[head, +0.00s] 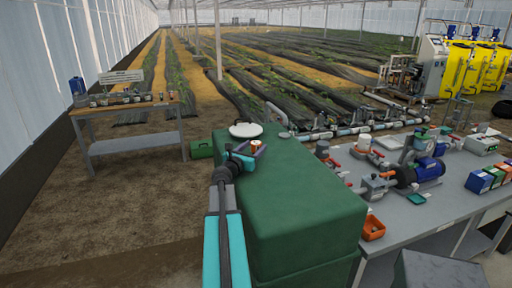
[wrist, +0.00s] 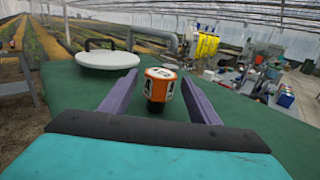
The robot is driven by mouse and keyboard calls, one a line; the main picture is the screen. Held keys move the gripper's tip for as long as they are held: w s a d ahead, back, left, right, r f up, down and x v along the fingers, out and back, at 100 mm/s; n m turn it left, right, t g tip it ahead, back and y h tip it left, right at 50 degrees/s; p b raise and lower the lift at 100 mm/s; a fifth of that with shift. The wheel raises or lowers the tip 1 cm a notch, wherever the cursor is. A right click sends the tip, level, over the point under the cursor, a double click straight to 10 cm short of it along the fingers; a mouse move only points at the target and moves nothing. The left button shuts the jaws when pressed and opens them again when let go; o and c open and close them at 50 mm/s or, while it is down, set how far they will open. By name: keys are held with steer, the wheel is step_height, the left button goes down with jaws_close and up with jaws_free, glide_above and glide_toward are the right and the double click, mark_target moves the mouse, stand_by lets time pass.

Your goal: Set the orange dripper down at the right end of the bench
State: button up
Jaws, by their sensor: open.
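The orange dripper (wrist: 161,84), orange and white with a dark lower part, stands upright on the green tank (head: 300,195). In the head view its orange and white top (head: 257,145) shows beside my fingers. My gripper (head: 250,149) is open over the tank's top. In the wrist view its two purple fingers (wrist: 158,76) lie on either side of the dripper, with gaps showing. A grey bench (head: 425,212) stands to the right of the tank, and a smaller wooden-topped bench (head: 125,108) stands at the far left.
A white round lid (head: 246,130) lies on the tank just beyond the dripper.

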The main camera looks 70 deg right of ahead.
steer(key=shift+w+a+b, duration=0.15)
steer(key=shift+a+b, duration=0.2)
steer(key=shift+a, duration=1.35)
steer(key=shift+w+a+b, duration=0.2)
steer(key=shift+a+b, duration=0.15)
steer(key=shift+a, duration=1.3)
steer(key=shift+w+a+b, duration=0.15)
steer(key=shift+a+b, duration=0.2)
steer(key=shift+a, duration=1.35)
steer(key=shift+w, duration=0.1)
